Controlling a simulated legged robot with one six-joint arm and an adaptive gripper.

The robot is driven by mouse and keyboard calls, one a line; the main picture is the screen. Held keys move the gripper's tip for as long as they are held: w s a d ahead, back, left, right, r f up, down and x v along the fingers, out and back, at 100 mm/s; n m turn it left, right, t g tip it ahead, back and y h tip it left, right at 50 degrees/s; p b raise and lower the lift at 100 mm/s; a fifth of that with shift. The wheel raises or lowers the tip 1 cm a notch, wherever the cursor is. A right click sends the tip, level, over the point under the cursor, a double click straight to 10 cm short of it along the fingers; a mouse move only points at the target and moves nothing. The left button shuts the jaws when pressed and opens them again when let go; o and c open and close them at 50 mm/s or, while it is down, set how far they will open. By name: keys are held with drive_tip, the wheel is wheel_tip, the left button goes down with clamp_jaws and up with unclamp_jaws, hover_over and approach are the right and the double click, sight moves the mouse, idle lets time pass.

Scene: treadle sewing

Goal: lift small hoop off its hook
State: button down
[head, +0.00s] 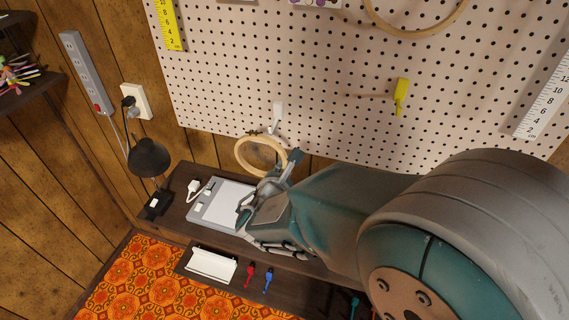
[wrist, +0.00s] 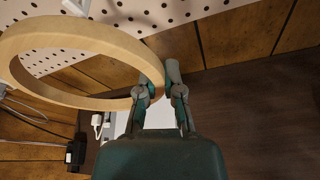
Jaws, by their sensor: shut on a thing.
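The small hoop (head: 239,158) is a pale wooden ring in front of the lower edge of the pegboard. My gripper (head: 279,167) is shut on its right side. In the wrist view, the fingertips (wrist: 159,82) close on the rim of the small hoop (wrist: 95,34), and the ring extends to the left. A white hook (head: 278,112) is on the pegboard just above the hoop. The hook also shows at the top of the wrist view (wrist: 76,6), close to the rim. I cannot tell whether the hoop still touches the hook.
A larger wooden hoop (head: 418,36) and a yellow item (head: 401,95) hang on the pegboard (head: 330,85). Below is a dark shelf with a black lamp (head: 149,158) and a grey-white device (head: 219,203). A power strip (head: 84,72) is on the left wall.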

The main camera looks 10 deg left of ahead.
drive_tip(key=shift+s+a, duration=0.1)
drive_tip(key=shift+s, duration=1.05)
drive_tip(key=shift+a, duration=0.1)
